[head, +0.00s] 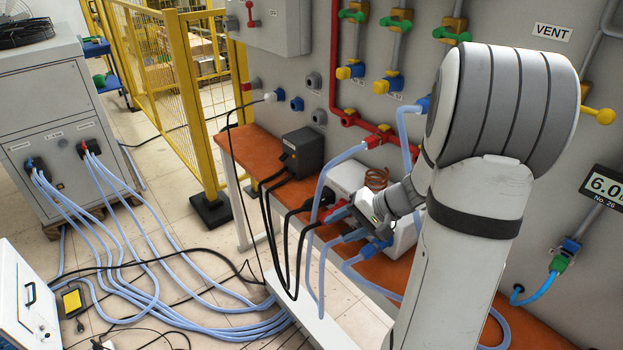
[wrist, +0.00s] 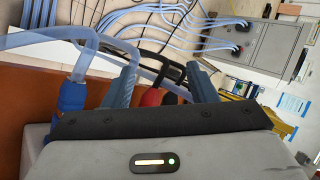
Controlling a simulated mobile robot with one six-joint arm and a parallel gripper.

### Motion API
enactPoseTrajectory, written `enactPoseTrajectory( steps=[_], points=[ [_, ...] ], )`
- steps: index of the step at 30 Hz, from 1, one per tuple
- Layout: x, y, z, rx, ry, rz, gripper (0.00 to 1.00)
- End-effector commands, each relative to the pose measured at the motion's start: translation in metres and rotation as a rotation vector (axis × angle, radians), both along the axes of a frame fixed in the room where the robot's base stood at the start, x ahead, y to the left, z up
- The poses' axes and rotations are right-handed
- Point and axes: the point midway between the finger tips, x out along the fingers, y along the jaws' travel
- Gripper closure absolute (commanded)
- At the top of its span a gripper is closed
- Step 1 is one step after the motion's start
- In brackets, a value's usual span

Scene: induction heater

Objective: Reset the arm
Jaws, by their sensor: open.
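My gripper (wrist: 164,76) is open in the wrist view, with its two blue-grey fingers apart. A red connector (wrist: 151,97) and black cables show in the gap beyond the fingers; I cannot tell whether a finger touches them. In the head view my gripper (head: 343,226) is low over the orange bench, in front of the white heater unit (head: 347,176) with its copper coil (head: 376,179). My arm hides part of the unit. The red connector (head: 338,214) shows close to the fingers in the head view too.
Blue hoses and black cables hang off the orange bench (head: 254,150) around my gripper. A blue hose fitting (wrist: 72,96) is close on its left in the wrist view. A black box (head: 303,151) stands on the bench. The wall panel (head: 292,75) with valves rises behind.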

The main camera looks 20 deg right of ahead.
Motion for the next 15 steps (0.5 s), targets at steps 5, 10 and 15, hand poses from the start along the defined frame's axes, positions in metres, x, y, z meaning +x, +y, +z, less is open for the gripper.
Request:
enactPoseTrajectory(
  steps=[5, 10, 15],
  points=[
    [-0.005, 0.009, 0.006, -0.021, 0.008, 0.029, 0.48],
    [-0.037, 0.048, 0.027, -0.148, 0.06, 0.167, 0.48],
    [-0.085, 0.081, 0.05, -0.361, 0.103, 0.311, 0.48]
  ],
)
